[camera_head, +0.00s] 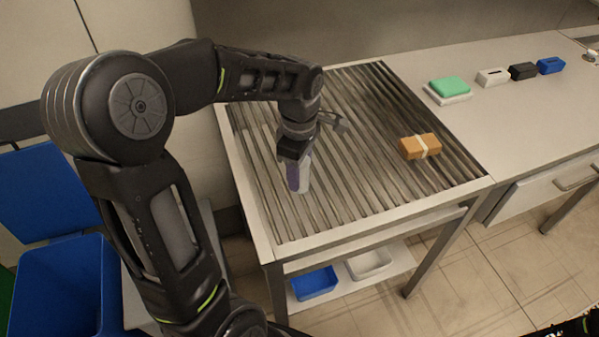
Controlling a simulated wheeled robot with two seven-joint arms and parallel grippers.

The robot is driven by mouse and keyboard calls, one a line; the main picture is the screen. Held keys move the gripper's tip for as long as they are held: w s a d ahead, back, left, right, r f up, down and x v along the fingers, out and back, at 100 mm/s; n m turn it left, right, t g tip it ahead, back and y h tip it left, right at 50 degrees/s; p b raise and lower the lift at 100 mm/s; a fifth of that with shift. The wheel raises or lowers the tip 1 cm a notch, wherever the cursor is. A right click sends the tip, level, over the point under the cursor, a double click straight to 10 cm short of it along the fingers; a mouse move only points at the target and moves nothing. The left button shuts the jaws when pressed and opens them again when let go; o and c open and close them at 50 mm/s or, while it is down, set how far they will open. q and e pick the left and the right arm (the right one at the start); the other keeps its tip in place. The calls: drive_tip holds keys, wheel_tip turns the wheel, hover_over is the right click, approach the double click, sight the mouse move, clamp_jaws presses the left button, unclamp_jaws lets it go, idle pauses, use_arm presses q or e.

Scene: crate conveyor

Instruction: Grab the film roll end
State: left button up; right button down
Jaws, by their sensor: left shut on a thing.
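A small roll-like thing (299,177), purple on one side and pale on the other, stands roughly upright on the slatted top of the conveyor (240,158), near its left side. It looks like the film roll. My left gripper (295,158) points down and is shut on its upper end. The jaws hide that end. I cannot tell whether its lower end touches the slats. My right gripper is not in view.
A brown block with a pale band (421,146) lies on the slats at right. A green sponge-like block (450,87) and several small boxes (522,71) sit on the right counter. A blue bin (60,285) stands at lower left. The front slats are clear.

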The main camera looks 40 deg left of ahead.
use_arm(q)
wheel_tip(320, 180, up, 10)
drive_tip(key=shift+r+b, duration=0.1)
drive_tip(key=shift+b, duration=0.2)
idle(0.3)
idle(0.5)
